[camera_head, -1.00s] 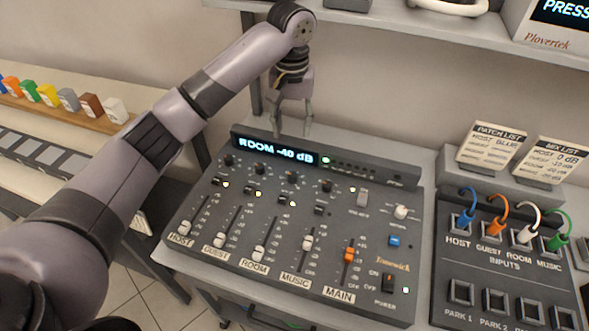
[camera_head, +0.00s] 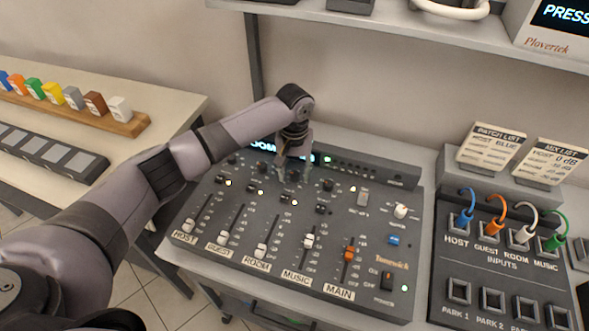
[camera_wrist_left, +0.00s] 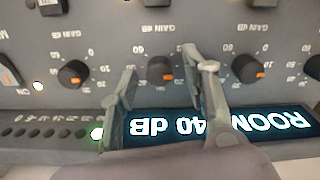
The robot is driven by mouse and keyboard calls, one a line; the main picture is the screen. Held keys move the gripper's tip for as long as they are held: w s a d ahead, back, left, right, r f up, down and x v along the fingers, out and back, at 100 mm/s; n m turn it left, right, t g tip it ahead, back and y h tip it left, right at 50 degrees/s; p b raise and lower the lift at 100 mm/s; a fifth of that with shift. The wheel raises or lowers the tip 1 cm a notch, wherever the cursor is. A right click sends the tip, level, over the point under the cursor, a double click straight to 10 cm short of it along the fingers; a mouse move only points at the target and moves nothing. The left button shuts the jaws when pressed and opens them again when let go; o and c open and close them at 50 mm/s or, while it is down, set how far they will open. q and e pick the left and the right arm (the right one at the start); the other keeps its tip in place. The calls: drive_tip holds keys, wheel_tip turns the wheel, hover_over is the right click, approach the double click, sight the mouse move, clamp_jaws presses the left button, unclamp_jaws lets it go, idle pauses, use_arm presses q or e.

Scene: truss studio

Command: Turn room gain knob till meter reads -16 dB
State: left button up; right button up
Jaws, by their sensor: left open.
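The room gain knob (camera_wrist_left: 160,70), dark with an orange mark, is third from the left in the mixer's knob row; my gripper largely covers it in the head view. My left gripper (camera_head: 292,176) is open over it. In the wrist view the left gripper (camera_wrist_left: 160,64) has one finger on each side of the knob, with gaps showing; I cannot tell how low the fingertips are. The meter display (camera_wrist_left: 225,122) appears upside down there and reads ROOM and 40 dB, a finger hiding the sign. The gripper partly covers the display (camera_head: 262,145) in the head view. My right gripper is not in view.
The guest gain knob (camera_wrist_left: 245,68) and music gain knob (camera_wrist_left: 75,73) flank the fingers closely. The mixer (camera_head: 225,258) has faders in front. A patch panel (camera_head: 455,262) with coloured cables stands to the right. A shelf (camera_head: 380,20) hangs above the back.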

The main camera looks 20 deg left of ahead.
use_arm(q)
clamp_jaws()
idle(0.6)
